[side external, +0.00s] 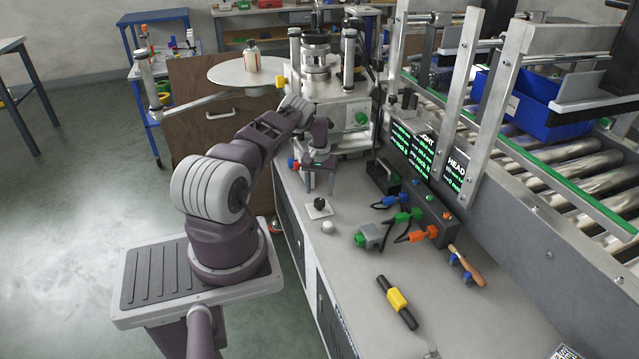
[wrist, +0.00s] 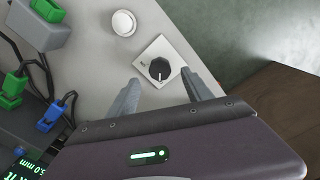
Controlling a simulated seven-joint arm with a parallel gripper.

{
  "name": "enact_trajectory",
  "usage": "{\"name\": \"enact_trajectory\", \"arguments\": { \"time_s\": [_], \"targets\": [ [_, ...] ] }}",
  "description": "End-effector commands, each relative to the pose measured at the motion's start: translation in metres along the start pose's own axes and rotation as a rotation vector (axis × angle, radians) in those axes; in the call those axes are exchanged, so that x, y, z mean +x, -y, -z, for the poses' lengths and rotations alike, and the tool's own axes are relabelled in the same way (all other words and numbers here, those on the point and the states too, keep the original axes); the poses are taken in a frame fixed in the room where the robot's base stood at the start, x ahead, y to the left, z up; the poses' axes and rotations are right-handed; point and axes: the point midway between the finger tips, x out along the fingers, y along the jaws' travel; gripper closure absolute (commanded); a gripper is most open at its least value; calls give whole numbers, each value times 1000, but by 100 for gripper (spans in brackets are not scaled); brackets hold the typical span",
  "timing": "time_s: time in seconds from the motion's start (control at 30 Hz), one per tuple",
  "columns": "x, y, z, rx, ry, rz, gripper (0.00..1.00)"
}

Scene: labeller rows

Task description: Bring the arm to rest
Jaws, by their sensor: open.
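My gripper (side external: 319,192) is open and empty, pointing down over the bench. In the wrist view its two fingers (wrist: 161,78) are spread wide. A black rotary knob (wrist: 160,68) on a small white square plate (wrist: 148,54) appears between and just beyond the fingertips. The knob also shows in the side view (side external: 319,203), just below the fingers. The fingers look apart from the knob, but the exact height gap is hard to tell. My arm is bent forward over the bench edge.
A white round button (side external: 327,227) is beside the plate. A grey-green connector block (side external: 370,236), coloured plugs and cables lie to the right. A black-yellow tool (side external: 397,301) lies nearer the front. The labeller machine (side external: 340,90) stands behind; a roller conveyor (side external: 560,150) runs right.

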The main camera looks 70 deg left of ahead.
Motion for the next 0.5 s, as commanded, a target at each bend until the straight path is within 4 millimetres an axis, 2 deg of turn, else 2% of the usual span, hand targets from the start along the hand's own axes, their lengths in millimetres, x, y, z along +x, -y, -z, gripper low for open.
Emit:
{"name": "enact_trajectory", "arguments": {
  "time_s": [0.07,0.17,0.5],
  "targets": [
    [-13,0,0,0,-1,0,41],
    [-22,0,0,1,1,0,41],
    [-24,0,-1,1,2,0,41]
  ]
}}
